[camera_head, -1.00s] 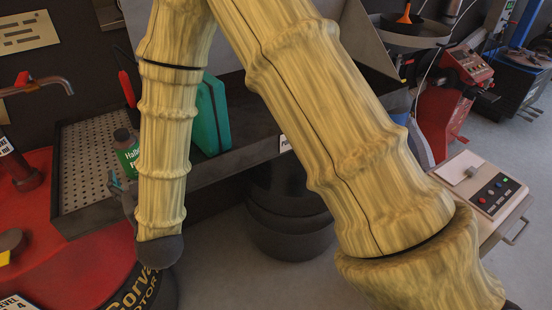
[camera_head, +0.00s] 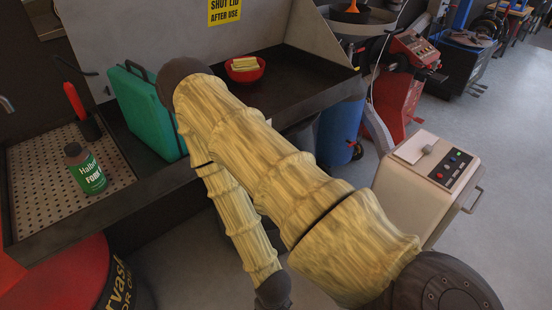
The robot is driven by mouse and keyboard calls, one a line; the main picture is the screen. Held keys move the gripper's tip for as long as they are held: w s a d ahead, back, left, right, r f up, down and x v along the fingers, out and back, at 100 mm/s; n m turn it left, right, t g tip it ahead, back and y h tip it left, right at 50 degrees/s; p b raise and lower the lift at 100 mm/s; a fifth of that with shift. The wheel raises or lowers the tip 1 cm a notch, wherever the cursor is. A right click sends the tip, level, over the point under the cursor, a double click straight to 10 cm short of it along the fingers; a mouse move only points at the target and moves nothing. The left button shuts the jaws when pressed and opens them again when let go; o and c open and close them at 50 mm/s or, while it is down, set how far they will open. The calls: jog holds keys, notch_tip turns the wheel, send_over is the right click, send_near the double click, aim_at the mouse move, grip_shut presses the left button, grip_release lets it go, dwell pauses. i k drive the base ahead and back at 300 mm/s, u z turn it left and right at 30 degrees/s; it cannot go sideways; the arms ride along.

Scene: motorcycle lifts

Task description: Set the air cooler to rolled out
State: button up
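A beige box-shaped unit on the floor at the right, with a sloped panel of coloured buttons and a handle on its right side, looks like the air cooler (camera_head: 408,192). It stands beside the dark parts-washer bench, past its right end. My arm crosses the middle of the view, bent at the elbow, and its forearm points down to the bottom edge. My gripper is out of view beyond that edge, so its fingers are hidden. The lower part of the air cooler is partly hidden by my arm.
The bench (camera_head: 300,75) holds a teal case (camera_head: 146,112), a green bottle (camera_head: 86,170) and a red bowl (camera_head: 245,75). A blue drum (camera_head: 340,132) and a red machine (camera_head: 402,80) stand behind the air cooler. Grey floor is clear at the right.

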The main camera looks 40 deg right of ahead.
aim_at(423, 205)
jog(key=z, duration=0.55)
jog(key=k, duration=1.3)
jog(key=z, duration=0.6)
jog(key=i, duration=0.6)
jog(key=z, duration=0.9)
jog(key=i, duration=0.45)
jog(key=z, duration=0.05)
jog(key=k, duration=0.5)
jog(key=u, duration=0.95)
jog(key=i, duration=0.8)
jog(key=z, duration=0.55)
